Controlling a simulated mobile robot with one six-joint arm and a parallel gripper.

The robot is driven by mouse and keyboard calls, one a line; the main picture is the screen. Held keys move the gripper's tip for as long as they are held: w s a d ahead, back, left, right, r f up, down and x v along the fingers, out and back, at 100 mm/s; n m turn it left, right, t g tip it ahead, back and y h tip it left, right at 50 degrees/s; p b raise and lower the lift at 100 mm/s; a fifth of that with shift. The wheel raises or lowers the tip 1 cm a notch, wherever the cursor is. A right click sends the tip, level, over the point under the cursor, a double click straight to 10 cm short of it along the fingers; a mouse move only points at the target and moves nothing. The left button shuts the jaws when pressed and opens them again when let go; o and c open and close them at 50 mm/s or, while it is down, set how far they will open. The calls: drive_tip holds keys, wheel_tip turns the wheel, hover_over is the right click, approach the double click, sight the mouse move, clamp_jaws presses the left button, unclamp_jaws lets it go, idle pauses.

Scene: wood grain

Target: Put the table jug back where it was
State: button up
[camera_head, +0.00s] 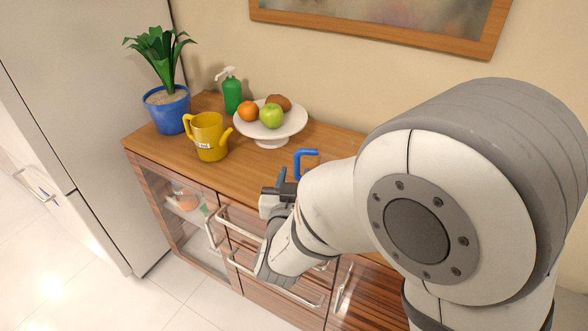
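A yellow vessel (209,137) with a loop handle on its left, a spout on its right and a small white label stands upright on the wooden sideboard (233,168). A blue handle-shaped piece (306,154) shows just beyond my arm; the rest of it is hidden, so I cannot tell which of the two is the table jug. My gripper (281,181) is over the front edge of the sideboard, right of the yellow vessel and apart from it. It is close to the blue piece in the picture. Its fingers are small and partly hidden, so their opening is unclear.
A blue pot with a green plant (167,107), a green pump bottle (232,95) and a white fruit stand (290,124) stand behind the yellow vessel. Drawers with bar handles (250,226) are below. A fridge (90,120) is at left. Bare wood lies right of the yellow vessel.

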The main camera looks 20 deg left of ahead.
drive_tip(key=v, duration=0.9)
drive_tip(key=shift+s, duration=0.15)
